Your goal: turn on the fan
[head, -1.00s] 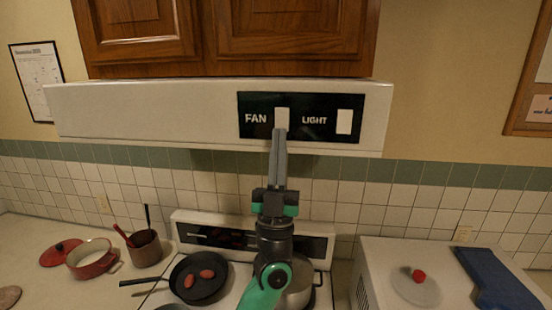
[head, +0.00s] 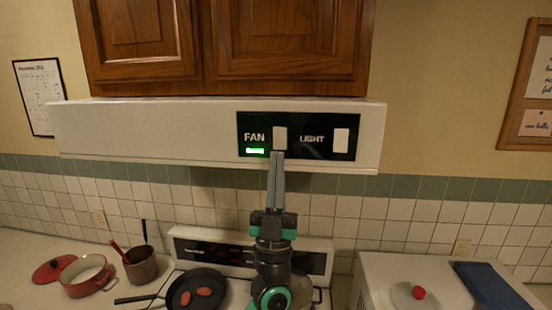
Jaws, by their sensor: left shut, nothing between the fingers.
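The range hood (head: 150,135) spans the wall under the cabinets. Its black panel carries a white fan switch (head: 280,138) beside the word FAN and a white light switch (head: 340,140) beside the word LIGHT. A green indicator (head: 255,151) glows under the word FAN. My left gripper (head: 276,154) points up with its fingers shut and empty. Its fingertips are at the lower edge of the fan switch; I cannot tell whether they touch it. My right gripper is not in view.
Below is a stove with a black pan (head: 196,291) holding red items. A red pot (head: 86,275) and a brown utensil pot (head: 141,264) stand on the left counter. A white box-like surface (head: 380,270) with a blue cloth (head: 492,287) is at right.

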